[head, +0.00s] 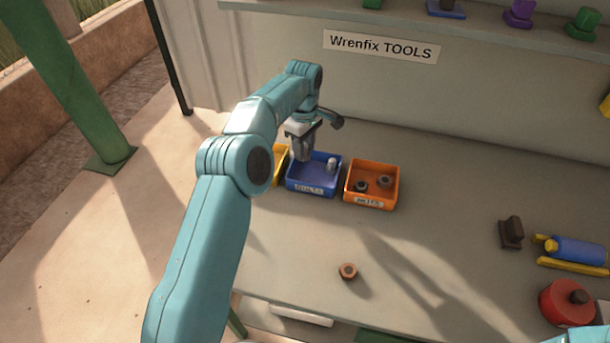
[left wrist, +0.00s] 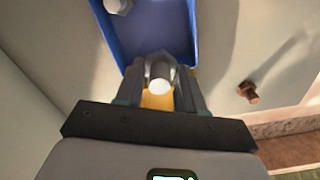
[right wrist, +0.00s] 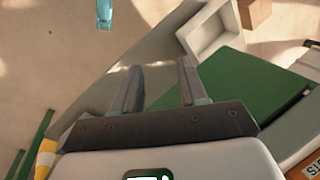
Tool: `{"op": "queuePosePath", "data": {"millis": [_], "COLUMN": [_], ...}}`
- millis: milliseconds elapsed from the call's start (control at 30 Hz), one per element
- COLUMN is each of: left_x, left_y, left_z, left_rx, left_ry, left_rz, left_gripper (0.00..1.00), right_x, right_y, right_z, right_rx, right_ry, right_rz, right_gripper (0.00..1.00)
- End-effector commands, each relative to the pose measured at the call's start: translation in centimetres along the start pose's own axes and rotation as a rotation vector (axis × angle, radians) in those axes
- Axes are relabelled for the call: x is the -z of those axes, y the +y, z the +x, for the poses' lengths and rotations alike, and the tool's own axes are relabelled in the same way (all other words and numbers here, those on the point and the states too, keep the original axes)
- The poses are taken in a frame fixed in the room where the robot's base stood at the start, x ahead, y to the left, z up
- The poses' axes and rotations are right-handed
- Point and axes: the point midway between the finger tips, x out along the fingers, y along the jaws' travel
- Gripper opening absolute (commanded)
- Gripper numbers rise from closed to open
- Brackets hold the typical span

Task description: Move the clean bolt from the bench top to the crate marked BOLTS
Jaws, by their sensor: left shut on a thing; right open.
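My left gripper (head: 303,152) is over the left part of the blue crate (head: 313,188); the lettering on its front label is too blurred to read surely. In the left wrist view the gripper is shut on a silvery bolt (left wrist: 160,75), held with its pale round end towards the camera. The blue crate's wall (left wrist: 196,40) is just beyond the fingers. Another silvery bolt (head: 332,164) is inside the blue crate. A rusty bolt (left wrist: 248,92) lies on the bench, hidden behind my arm in the head view. My right gripper (right wrist: 160,77) is open and empty, away from the crates.
An orange crate (head: 372,203) with dark nuts stands right of the blue one; a yellow crate (head: 281,151) is partly hidden at its left. A rusty nut (head: 348,271) lies in front. A brown block (head: 511,233), blue cylinder (head: 580,251) and red round thing (head: 566,305) are at right.

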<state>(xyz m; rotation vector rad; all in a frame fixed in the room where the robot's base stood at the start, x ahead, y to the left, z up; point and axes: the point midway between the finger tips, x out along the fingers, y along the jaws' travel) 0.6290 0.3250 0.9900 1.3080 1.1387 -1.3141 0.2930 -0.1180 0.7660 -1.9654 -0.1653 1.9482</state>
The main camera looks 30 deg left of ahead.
Motion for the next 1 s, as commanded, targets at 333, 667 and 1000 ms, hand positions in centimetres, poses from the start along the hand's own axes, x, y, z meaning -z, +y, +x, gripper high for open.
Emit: {"op": "queuePosePath", "data": {"millis": [333, 667, 1000], "left_x": [0.1, 0.1, 0.1], "left_y": [0.2, 0.3, 0.3], "left_z": [4.9, 8.3, 8.6], "left_rx": [0.002, 0.0, 0.001], "left_ry": [0.0, 0.001, 0.0], "left_rz": [-0.001, -0.001, -0.001], "left_gripper": [0.0, 0.0, 0.57], "right_x": [0.0, 0.0, 0.0], "right_y": [-0.2, -0.4, -0.3], "right_z": [-0.6, -1.1, -0.9], "right_rx": [0.0, 0.0, 0.0], "right_ry": [0.0, 0.0, 0.0], "right_rz": [0.0, 0.0, 0.0], "right_gripper": [0.43, 0.43, 0.43]}}
